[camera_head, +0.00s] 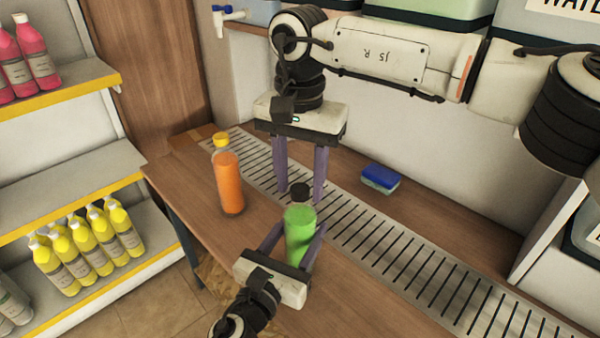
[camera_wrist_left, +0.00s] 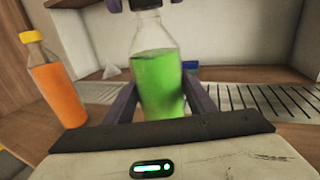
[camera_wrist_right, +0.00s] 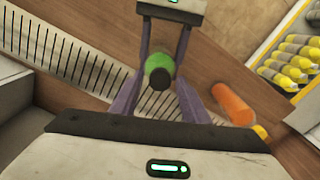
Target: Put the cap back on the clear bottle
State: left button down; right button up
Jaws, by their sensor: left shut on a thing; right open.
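The clear bottle (camera_head: 299,236) holds green liquid and stands upright. My left gripper (camera_wrist_left: 158,100) is shut on its body from the near side. A black cap (camera_wrist_right: 159,78) sits at the bottle's mouth; its lower edge is too small to tell whether it is fully seated. The cap's dark underside also shows at the top edge of the left wrist view (camera_wrist_left: 146,4). My right gripper (camera_head: 300,190) comes down from above with its fingers open, one on each side of the cap and apart from it.
An orange bottle (camera_head: 229,183) with a yellow cap stands to the left on the wooden counter (camera_head: 182,180). A blue and green sponge (camera_head: 380,179) lies behind to the right. A slotted metal drain (camera_head: 400,258) runs along the counter. Shelves with yellow bottles (camera_head: 115,225) stand at left.

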grip_shut()
jog(key=m, duration=3.1)
jog(key=shift+o, duration=0.6)
grip_release()
